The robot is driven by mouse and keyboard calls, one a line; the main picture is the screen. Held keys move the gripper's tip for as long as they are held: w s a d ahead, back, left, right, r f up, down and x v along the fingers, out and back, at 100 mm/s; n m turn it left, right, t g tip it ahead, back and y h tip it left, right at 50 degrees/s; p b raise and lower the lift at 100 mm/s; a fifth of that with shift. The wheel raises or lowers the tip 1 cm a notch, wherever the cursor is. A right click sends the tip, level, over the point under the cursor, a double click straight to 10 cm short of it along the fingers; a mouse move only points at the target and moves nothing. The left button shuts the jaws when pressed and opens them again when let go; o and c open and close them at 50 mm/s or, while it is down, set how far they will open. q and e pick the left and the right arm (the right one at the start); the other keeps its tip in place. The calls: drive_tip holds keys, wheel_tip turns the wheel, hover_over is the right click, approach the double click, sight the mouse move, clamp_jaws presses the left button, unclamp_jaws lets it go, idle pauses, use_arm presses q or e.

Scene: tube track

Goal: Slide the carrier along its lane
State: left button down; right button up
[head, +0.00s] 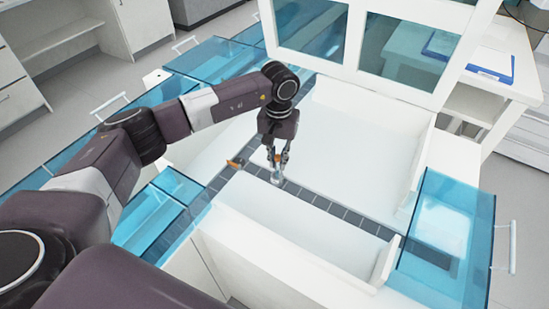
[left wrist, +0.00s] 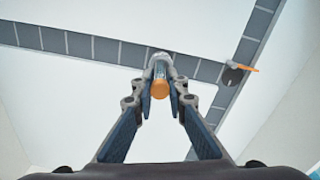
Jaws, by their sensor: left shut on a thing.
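The carrier (head: 277,179) is a small pale holder on the dark grey segmented lane (head: 345,214). A clear tube with an orange cap (left wrist: 160,89) stands in it. My left gripper (head: 277,164) points down, its fingers closed around the tube and carrier from both sides. In the left wrist view the carrier (left wrist: 160,60) shows just beyond the fingertips, over the lane (left wrist: 90,46). The fingers hide part of the tube and carrier. My right gripper is in neither view.
An orange lever (head: 235,162) sits on a dark round base where this lane meets a crossing lane (left wrist: 250,48). White raised panels (head: 290,232) flank the lane. A blue clear cover (head: 445,235) stands at the right. The lane to the carrier's right looks free.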

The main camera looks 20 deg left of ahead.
use_arm(q)
drive_tip(key=s+d+b, duration=0.2)
drive_tip(key=d+b, duration=0.1)
drive_tip(key=d, duration=1.3)
drive_tip(key=shift+s+d, duration=0.15)
idle(2.4)
drive_tip(key=c, duration=1.8)
unclamp_jaws()
drive_tip(key=shift+c, duration=0.2)
